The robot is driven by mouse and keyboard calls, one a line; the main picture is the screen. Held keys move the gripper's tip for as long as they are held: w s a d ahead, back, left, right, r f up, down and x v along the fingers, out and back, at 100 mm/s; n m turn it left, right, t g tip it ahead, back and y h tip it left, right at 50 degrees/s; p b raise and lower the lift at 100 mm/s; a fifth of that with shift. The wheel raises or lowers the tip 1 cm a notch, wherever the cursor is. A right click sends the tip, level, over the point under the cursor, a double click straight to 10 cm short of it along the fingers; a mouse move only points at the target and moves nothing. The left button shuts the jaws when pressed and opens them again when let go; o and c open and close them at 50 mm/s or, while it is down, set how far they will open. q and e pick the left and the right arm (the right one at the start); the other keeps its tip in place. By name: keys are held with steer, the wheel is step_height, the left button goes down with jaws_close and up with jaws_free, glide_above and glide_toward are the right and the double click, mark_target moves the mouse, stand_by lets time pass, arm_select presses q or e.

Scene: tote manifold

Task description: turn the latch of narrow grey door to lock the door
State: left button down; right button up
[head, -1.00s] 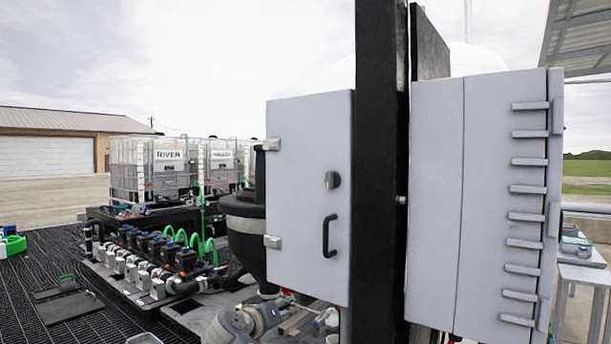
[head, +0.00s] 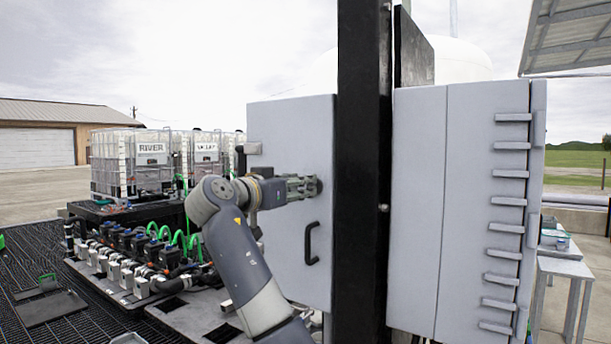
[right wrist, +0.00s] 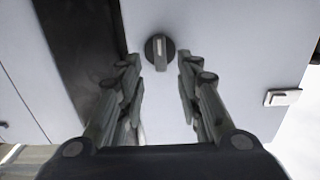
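The narrow grey door (head: 285,125) stands closed against a black post in the head view. Its latch is a round dark knob with a pale bar; in the right wrist view the latch (right wrist: 159,48) shows with the bar upright in the picture. My right gripper (head: 312,187) is at the latch in the head view, and its fingers mostly hide the knob. In the right wrist view my right gripper (right wrist: 159,62) is open, one finger on each side of the latch, with gaps and no clear contact. My left gripper is out of view.
A black handle (head: 311,243) sits on the door below the latch. The black post (head: 363,180) stands just right of the door, with a wide grey cabinet (head: 420,210) beyond it.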

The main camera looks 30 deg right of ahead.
steer(key=p+x, duration=0.1)
steer(key=x, duration=0.2)
steer(key=shift+w+d, duration=0.1)
jaws_close()
